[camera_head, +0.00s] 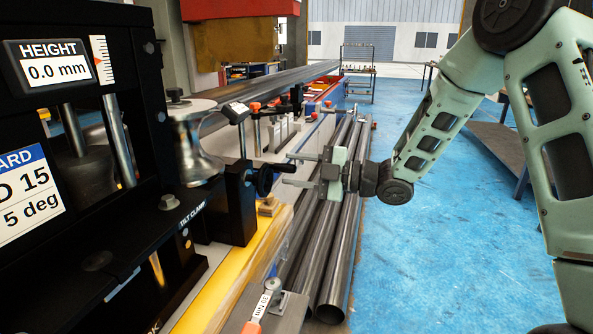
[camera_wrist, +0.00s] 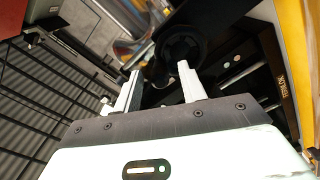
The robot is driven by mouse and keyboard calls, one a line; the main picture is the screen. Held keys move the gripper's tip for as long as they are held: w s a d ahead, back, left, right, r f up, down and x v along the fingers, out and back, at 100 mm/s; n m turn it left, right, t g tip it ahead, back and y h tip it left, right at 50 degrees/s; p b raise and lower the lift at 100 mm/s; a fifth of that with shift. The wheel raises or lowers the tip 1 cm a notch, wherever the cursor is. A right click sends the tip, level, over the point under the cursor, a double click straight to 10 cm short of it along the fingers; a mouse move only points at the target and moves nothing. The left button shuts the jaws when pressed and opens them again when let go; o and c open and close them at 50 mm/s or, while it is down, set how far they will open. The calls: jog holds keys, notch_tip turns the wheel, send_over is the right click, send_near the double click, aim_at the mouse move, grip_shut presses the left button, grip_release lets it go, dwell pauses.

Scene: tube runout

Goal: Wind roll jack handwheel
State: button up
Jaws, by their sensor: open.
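A small black handwheel (camera_head: 263,180) sticks out from the right side of the black roll stand, below the shiny metal roll (camera_head: 196,140). In the wrist view a dark round wheel (camera_wrist: 180,46) shows just beyond the fingertips, nearer the right finger. My gripper (camera_head: 287,169) is open, to the right of the handwheel, with its two fingers pointing left toward it. In the wrist view the fingers (camera_wrist: 159,68) stand apart with no object clearly held between them. Whether a fingertip touches the wheel cannot be told. A display (camera_head: 52,65) on the stand reads HEIGHT 0.0 mm.
Long dark tubes (camera_head: 335,270) lie below my gripper. A yellow rail (camera_head: 225,285) runs along the stand's foot. A label reading TILT CLAMP (camera_head: 192,217) is on the stand. Clamps and posts line the bench behind. The blue floor (camera_head: 450,240) at right is largely clear.

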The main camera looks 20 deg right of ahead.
jog(key=shift+v, duration=2.9)
jog(key=v, duration=1.7)
jog(key=shift+s+d, duration=0.15)
jog(key=shift+d, duration=0.05)
